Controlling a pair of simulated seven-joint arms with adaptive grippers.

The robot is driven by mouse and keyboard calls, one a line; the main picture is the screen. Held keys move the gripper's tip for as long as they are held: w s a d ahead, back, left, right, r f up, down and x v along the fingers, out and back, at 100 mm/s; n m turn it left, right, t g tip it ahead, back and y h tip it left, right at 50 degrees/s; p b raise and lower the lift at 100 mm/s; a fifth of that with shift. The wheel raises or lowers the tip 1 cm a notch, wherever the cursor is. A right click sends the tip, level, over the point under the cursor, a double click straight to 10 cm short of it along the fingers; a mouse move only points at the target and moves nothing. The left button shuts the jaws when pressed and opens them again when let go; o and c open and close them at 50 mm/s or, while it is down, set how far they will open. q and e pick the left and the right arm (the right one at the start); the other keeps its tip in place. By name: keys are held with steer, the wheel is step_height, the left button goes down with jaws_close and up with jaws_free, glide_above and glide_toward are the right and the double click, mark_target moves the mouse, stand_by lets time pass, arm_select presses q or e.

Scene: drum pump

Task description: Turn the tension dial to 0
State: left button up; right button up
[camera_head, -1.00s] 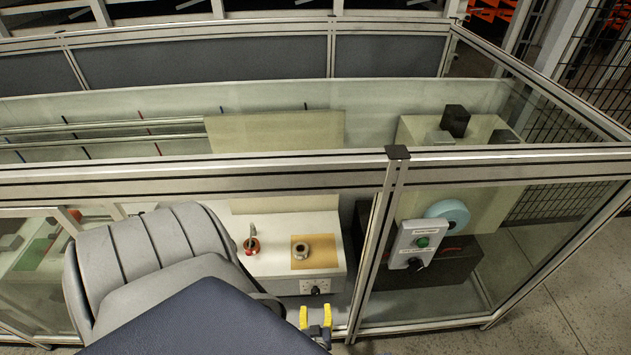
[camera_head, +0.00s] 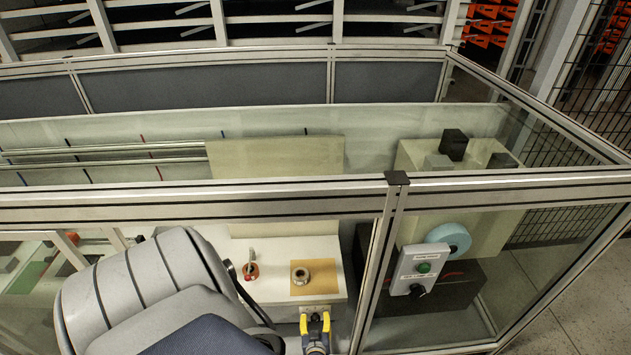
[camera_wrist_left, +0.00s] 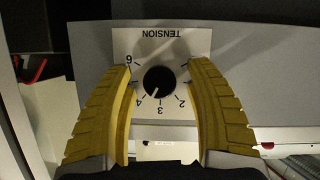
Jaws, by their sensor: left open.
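The tension dial (camera_wrist_left: 160,80) is a black round knob on a white plate (camera_wrist_left: 146,42) marked TENSION, which appears upside down in the left wrist view. Its white pointer mark aims down and slightly left, between 3 and 4. The numbers 2, 3, 4 and 6 show; other marks are hidden by the fingers. My left gripper (camera_wrist_left: 160,95) is open, with one yellow finger on each side of the dial and gaps to the knob. In the head view, my left gripper (camera_head: 315,323) is in front of the white cabinet and largely covers the dial. My right gripper is not in view.
A frame post (camera_head: 381,270) stands right of my gripper. Beyond it is a control box (camera_head: 420,267) with a green button.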

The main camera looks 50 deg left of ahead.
arm_select(q)
jaws_close()
stand_by(0.5)
steer(key=shift+n, duration=0.3)
steer(key=shift+n+t+h, duration=0.4)
steer(key=shift+n+t, duration=0.2)
steer(key=shift+n+t+h, duration=0.4)
steer(key=shift+n+t, duration=0.5)
steer(key=shift+n, duration=0.5)
jaws_free()
